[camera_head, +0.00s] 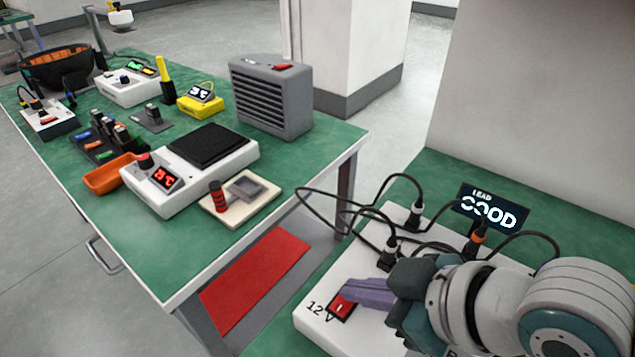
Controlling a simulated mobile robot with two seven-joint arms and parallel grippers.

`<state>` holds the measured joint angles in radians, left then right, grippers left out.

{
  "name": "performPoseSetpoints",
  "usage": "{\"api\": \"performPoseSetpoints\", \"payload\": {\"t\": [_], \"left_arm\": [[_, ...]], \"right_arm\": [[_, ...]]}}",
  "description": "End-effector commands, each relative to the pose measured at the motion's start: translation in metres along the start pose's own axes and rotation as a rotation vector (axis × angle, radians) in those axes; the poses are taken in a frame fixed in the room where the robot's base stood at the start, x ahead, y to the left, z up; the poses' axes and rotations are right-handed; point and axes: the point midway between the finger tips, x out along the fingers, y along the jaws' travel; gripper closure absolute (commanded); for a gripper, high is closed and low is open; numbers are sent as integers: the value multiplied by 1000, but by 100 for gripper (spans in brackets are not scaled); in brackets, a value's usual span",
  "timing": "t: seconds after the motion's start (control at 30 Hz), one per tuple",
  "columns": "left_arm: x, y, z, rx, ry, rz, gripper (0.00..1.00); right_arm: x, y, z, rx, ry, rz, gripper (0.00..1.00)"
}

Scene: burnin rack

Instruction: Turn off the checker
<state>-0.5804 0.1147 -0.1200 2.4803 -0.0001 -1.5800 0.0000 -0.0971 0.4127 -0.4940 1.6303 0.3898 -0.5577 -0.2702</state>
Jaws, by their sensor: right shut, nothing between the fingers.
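The checker is a white box (316,325) on the green bench at the lower right, marked "12V". Its red rocker switch (341,308) sits near the left edge of its top. Its dark display (491,208) is lit and reads "LEAD GOOD". Black cables run into plugs on the box. My right gripper (348,288) is shut and empty, its purple fingertips right at the switch and covering part of it. I cannot tell whether they touch it. The gripper and arm hide much of the box's right side. My left gripper is not in view.
Black cables (330,196) loop off the checker's left side. Another green table (120,262) at left holds a hot plate (200,178) reading 25 °C, a grey vented box (272,100), an orange tray (108,176) and small devices. A red mat (256,279) lies low between the tables.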

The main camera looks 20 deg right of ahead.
Motion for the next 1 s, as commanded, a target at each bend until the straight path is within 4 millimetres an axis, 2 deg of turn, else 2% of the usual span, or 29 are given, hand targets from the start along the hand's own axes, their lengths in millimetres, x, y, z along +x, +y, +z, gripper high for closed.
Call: {"api": "performPoseSetpoints", "payload": {"t": [0.57,1.0], "left_arm": [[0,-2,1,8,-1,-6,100],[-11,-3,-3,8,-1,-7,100]], "right_arm": [[4,1,6,0,-5,-1,100],[0,-16,3,2,-7,-4,100]]}}
